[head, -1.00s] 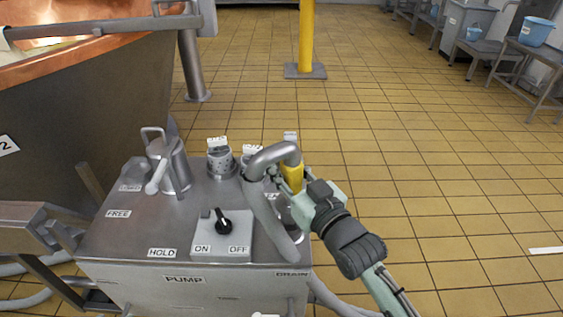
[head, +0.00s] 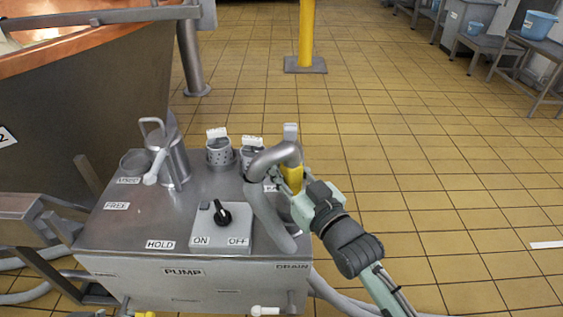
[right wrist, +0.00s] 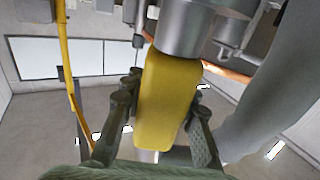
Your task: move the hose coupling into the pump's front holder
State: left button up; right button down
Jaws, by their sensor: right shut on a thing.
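The grey pump (head: 120,237) stands in front of me with a flat top. My right gripper (head: 291,176) is shut on the yellow coupling at the end of a thick grey hose (head: 265,205), above the right rear of the pump top. The yellow grip (right wrist: 168,105) is between my fingers in the right wrist view, with a grey metal collar (right wrist: 183,28) beyond it. The hose arches over and hangs down to the right front of the top. I cannot tell which fitting is the front holder. My left gripper is not in view.
A switch box (head: 222,229) with a black knob sits mid-top. A metal jug-like vessel (head: 173,163) and perforated cups (head: 219,153) stand at the back. A copper vat (head: 90,110) is at the left. Pale handles (head: 265,310) stick out low in front.

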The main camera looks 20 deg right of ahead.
jog(key=shift+f+b, duration=0.45)
jog(key=shift+f, duration=0.95)
dwell(0.6)
jog(key=c, duration=1.1)
grip_release()
jog(key=v, duration=1.2)
jog(key=shift+f, duration=0.1)
